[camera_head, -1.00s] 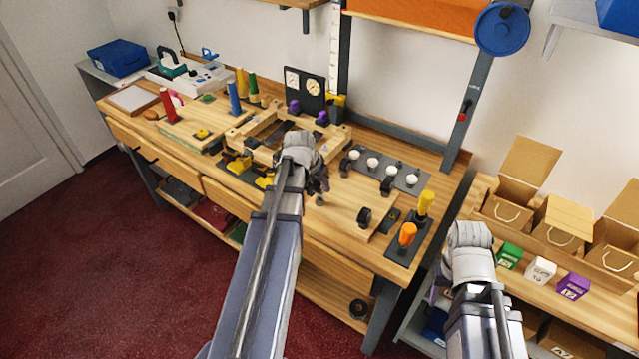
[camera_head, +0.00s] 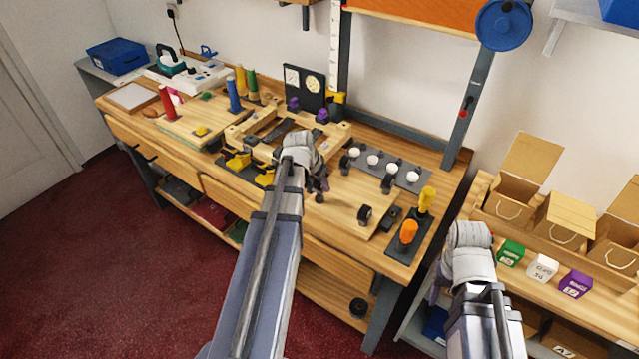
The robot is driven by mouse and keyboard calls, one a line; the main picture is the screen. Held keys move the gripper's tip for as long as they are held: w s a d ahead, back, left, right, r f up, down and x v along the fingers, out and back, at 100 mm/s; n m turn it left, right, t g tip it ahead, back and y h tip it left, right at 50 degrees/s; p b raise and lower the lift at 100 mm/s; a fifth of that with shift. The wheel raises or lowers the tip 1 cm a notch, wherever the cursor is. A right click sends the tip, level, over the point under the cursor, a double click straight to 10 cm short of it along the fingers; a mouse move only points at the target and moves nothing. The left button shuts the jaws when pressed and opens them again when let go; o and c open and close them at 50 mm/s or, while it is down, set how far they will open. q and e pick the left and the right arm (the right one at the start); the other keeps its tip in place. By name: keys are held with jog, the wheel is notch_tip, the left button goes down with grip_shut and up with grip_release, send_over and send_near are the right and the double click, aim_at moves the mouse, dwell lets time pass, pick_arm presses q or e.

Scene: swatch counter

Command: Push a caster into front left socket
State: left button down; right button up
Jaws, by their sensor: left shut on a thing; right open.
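A light wooden frame (camera_head: 240,134) lies on the workbench, with purple-topped pieces (camera_head: 294,103) at its far side. My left gripper (camera_head: 318,186) is at the frame's near right side, low over the bench. It is shut on a small dark thing, probably a caster; its own wrist hides most of it, and I cannot tell whether it touches a socket. The front left socket is not clearly visible.
A grey rack (camera_head: 400,170) with several white-topped pieces is right of the frame. Yellow clamps (camera_head: 238,160) sit at its near left. Yellow and orange-handled tools (camera_head: 408,232) stand at the bench's right end. Boxes (camera_head: 542,268) line the right-hand shelf.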

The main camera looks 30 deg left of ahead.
pick_arm(q)
jog(key=shift+f+b, duration=1.2)
jog(key=shift+f, duration=0.05)
dwell(1.8)
grip_release()
dwell(0.4)
jog(key=shift+r, duration=0.15)
notch_tip(320, 180, up, 6)
jog(key=p, duration=0.6)
dwell(0.5)
